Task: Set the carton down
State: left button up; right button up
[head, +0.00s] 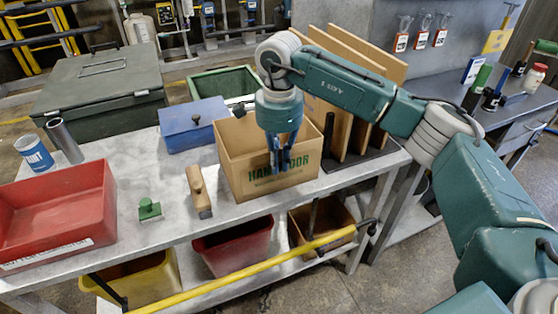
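The carton (240,172) is an open-topped brown cardboard box with green lettering on its front. It looks upright at the front edge of the grey worktable (165,228); whether its base touches the table is hard to tell. My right gripper (281,168) points down at the carton, its blue fingers overlapping the front wall and part of the lettering. The fingers look close together. I cannot tell whether they pinch the wall or only stand before it. The gripper and arm hide part of the carton's opening. My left gripper is not in view.
A blue box (193,134), wooden-handled brush (199,192), green stamp-like object (149,210) and red tray (62,222) are left of the carton. Upright boards (335,118) stand close behind right. A yellow bar (250,267) runs along the front. Bare tabletop lies left of the carton.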

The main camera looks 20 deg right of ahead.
jog(key=shift+o, duration=0.9)
notch_tip(320, 180, up, 12)
jog(key=shift+b, duration=0.45)
jog(key=shift+s, duration=0.1)
